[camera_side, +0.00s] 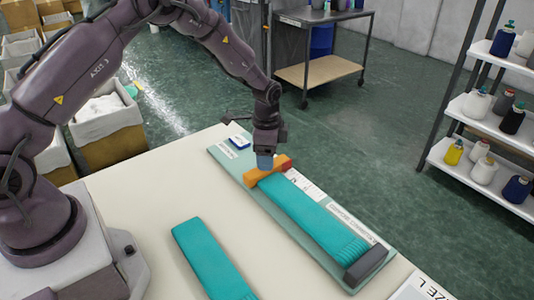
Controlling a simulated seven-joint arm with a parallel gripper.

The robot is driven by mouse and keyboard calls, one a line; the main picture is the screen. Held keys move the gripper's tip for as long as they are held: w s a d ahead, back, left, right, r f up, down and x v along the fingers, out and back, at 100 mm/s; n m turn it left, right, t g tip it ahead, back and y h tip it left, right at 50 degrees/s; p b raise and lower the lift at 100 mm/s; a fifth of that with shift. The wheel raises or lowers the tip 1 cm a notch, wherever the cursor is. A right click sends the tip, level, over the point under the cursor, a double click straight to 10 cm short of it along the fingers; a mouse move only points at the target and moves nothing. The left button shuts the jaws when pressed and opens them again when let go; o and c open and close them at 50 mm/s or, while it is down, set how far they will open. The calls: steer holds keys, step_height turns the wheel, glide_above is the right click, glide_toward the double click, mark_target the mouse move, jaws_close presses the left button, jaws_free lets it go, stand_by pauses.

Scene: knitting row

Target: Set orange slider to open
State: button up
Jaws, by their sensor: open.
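The orange slider (258,177) lies across the far end of a teal knitted strip on a pale green board (228,167). A small red part (285,165) shows at its right side. My gripper (265,162) points down at the slider, with a blue piece at its tip. The jaws are open. Whether the fingers touch the slider or sit around it is too small to tell. The teal strip (312,220) runs from the slider to a dark grey block (366,266) at the near end of the board.
A loose teal strip (208,262) lies on the cream table (140,205) left of the board. A small blue-and-white item (239,142) is on the board's far end. Shelves with yarn cones (482,105) stand right; a cart (320,70) stands behind.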

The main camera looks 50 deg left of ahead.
steer(key=shift+c, duration=0.2)
jaws_close()
steer(key=a, duration=0.6)
steer(key=shift+a, duration=0.35)
jaws_free()
steer(key=shift+o, duration=0.2)
steer(key=shift+d, duration=0.1)
steer(key=shift+r, duration=0.15)
step_height(320, 180, up, 13)
